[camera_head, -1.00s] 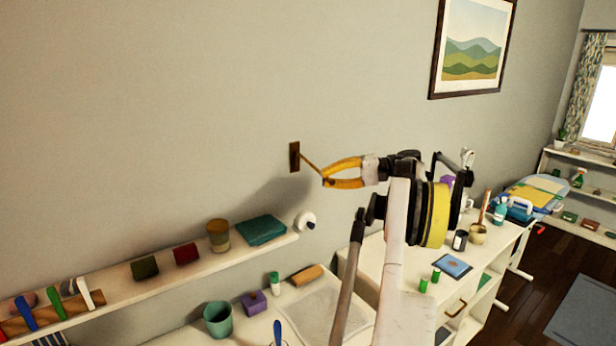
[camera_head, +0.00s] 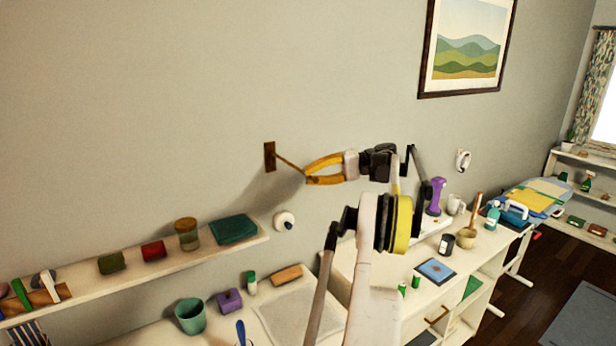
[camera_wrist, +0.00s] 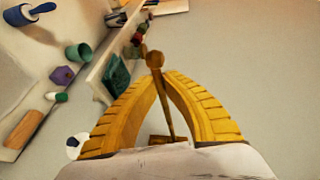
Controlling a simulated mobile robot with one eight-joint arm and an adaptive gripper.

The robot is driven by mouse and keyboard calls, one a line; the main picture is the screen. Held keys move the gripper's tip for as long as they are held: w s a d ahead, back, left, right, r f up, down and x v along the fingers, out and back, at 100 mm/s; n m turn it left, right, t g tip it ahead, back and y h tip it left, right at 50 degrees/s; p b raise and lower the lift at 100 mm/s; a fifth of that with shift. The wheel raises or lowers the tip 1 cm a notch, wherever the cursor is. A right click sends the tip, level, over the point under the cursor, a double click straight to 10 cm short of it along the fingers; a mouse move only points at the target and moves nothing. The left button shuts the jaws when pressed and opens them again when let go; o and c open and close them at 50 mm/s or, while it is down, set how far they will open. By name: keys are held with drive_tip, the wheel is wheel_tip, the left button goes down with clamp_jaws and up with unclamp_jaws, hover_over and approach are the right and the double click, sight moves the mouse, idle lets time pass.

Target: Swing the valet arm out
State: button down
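The valet arm is a thin brown rod (camera_head: 289,166) on a brown wall bracket (camera_head: 269,157). It juts out from the wall to the right and a little down. A round knob (camera_wrist: 155,59) at its end shows in the wrist view. My gripper (camera_head: 308,178) has yellow fingers that bow apart in the middle and come together at the tips. The tips close around the rod just by the knob, with the rod showing between the fingers (camera_wrist: 160,78). The rod's lower part and bracket are partly hidden by my gripper in the wrist view.
Below is a wall shelf (camera_head: 75,277) with a jar (camera_head: 187,234) and a teal book (camera_head: 234,229). A round white wall fitting (camera_head: 284,220) sits beside the shelf's end. A cluttered desk (camera_head: 345,290) stands under my arm. A framed picture (camera_head: 466,50) hangs at right. The wall above is clear.

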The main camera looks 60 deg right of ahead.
drive_tip(key=c, duration=1.5)
unclamp_jaws()
drive_tip(key=shift+d, duration=0.15)
wheel_tip(320, 180, up, 9)
drive_tip(key=shift+r, duration=0.5)
drive_tip(key=shift+w, duration=0.1)
